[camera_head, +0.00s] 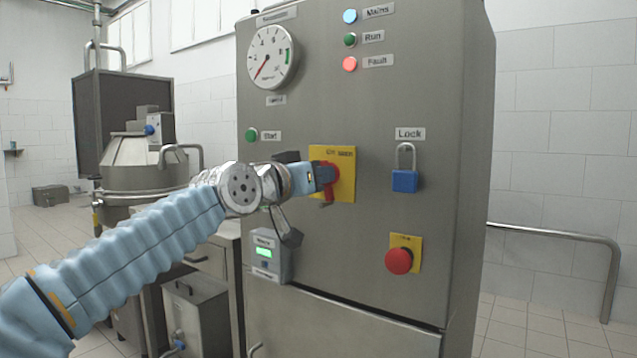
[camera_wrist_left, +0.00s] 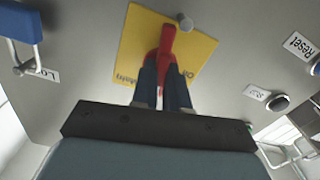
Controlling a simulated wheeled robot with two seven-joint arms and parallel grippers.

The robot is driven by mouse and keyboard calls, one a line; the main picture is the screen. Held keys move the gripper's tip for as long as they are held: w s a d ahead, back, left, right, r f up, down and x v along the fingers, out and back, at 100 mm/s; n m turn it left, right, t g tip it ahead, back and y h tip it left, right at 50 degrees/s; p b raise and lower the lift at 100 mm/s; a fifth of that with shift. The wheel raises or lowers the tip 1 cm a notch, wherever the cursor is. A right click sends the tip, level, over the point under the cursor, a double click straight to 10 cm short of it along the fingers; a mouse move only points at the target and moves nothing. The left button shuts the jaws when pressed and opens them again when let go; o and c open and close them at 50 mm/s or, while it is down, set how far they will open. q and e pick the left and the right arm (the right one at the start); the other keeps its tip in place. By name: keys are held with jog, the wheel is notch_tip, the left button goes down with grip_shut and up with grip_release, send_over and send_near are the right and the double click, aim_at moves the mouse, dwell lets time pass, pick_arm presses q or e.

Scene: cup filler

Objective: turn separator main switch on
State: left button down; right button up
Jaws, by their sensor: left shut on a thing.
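The main switch is a red rotary handle (camera_head: 327,185) on a yellow plate (camera_head: 347,174) in the middle of the steel cabinet front. My left gripper (camera_head: 322,178) reaches in from the left and is at the handle, covering part of it. In the left wrist view, the gripper (camera_wrist_left: 166,88) is shut on the red handle (camera_wrist_left: 167,42), its two dark fingers on either side. The yellow plate (camera_wrist_left: 200,50) shows around it. The handle's exact angle is partly hidden by my gripper in the head view. My right gripper is not in view.
A blue padlock (camera_head: 404,181) hangs right of the switch, with a red emergency knob (camera_head: 399,261) below it. A green Start button (camera_head: 251,134) and a dial gauge (camera_head: 272,57) are at upper left. A small grey box (camera_head: 268,256) with a green display sits below my wrist.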

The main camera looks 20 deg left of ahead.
pick_arm(q)
jog(key=shift+f+m+b, duration=0.15)
jog(key=shift+m+b, duration=0.15)
jog(key=shift+m, duration=0.9)
jog(key=c, duration=1.1)
grip_release()
jog(key=shift+c, duration=0.2)
jog(key=b+v, duration=0.2)
jog(key=v, duration=1.1)
jog(key=shift+s, duration=0.4)
jog(key=shift+a, duration=0.1)
